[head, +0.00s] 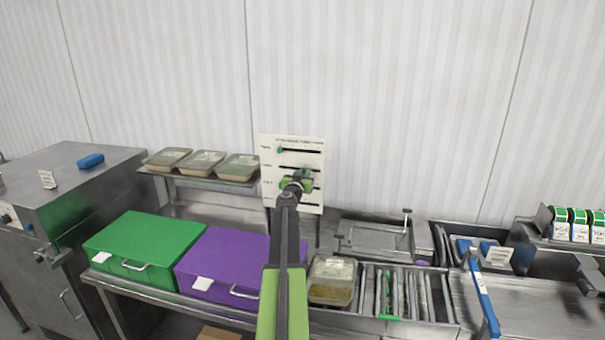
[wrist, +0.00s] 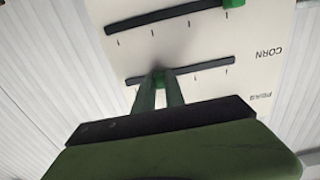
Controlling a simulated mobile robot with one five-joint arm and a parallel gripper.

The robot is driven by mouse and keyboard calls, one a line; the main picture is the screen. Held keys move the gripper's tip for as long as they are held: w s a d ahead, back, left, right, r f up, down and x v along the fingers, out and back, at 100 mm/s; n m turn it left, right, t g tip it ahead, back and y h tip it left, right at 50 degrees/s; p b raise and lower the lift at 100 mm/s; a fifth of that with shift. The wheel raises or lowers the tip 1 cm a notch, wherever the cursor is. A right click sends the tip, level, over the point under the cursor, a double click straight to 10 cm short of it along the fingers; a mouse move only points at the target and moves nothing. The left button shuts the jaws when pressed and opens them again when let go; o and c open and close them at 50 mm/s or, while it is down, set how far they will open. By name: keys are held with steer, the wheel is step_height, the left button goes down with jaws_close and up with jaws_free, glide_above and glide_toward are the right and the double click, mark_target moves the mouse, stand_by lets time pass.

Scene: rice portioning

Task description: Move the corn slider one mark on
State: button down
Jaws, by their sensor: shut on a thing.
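A white panel (head: 312,145) on the wall carries several dark horizontal slots with green knobs. In the wrist view it appears upside down, with the label CORN (wrist: 268,52) at the right and the label PEAS (wrist: 260,97) below it. My gripper (wrist: 160,88) is shut on the green corn slider (wrist: 159,76), which sits left of the middle of its slot (wrist: 205,67) there. The fingers hide the marks close to the slider. In the head view my gripper (head: 298,182) covers part of the panel.
Another green knob (wrist: 235,3) sits at the label end of the neighbouring slot. In the head view the top slot's knob (head: 280,150) is at the left end. Food trays (head: 205,161) stand on a shelf left of the panel. Green (head: 145,245) and purple (head: 222,262) boxes lie below.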

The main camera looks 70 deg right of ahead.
steer(key=c, duration=1.4)
jaws_free()
steer(key=shift+w, duration=0.25)
steer(key=s+a, duration=0.2)
steer(key=a, duration=1.5)
steer(key=shift+a, duration=0.2)
